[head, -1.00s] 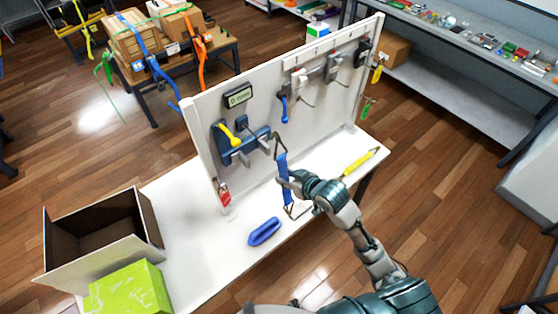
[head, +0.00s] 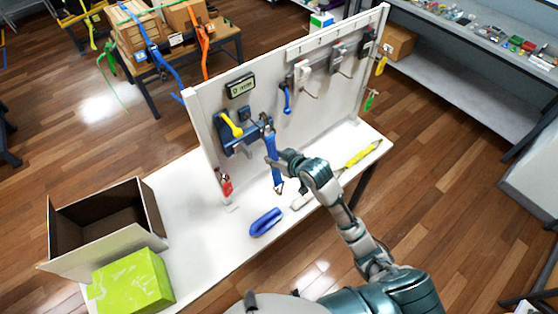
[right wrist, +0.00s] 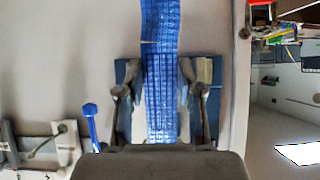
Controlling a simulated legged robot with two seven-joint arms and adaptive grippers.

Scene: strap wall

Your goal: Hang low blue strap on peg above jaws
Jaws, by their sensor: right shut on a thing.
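My right gripper (head: 276,160) is shut on the upright blue strap (head: 277,178), in front of the white board. The strap's dark lower end hangs free above the table. Its upper end is beside the right end of the blue jaws (head: 233,143); I cannot tell whether they touch. A small dark block (head: 243,114) is on the board above the jaws; I cannot make out a peg there. In the right wrist view the strap (right wrist: 160,80) runs between my gripper's fingers (right wrist: 160,98). My left gripper is not in view.
The white board (head: 317,115) carries a display (head: 240,88), a yellow handle (head: 232,124), a blue lever (head: 287,98) and a red piece (head: 226,184). A blue bundle (head: 266,222), an open box (head: 105,225), a green box (head: 132,281) and a yellow tool (head: 362,153) are on the table.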

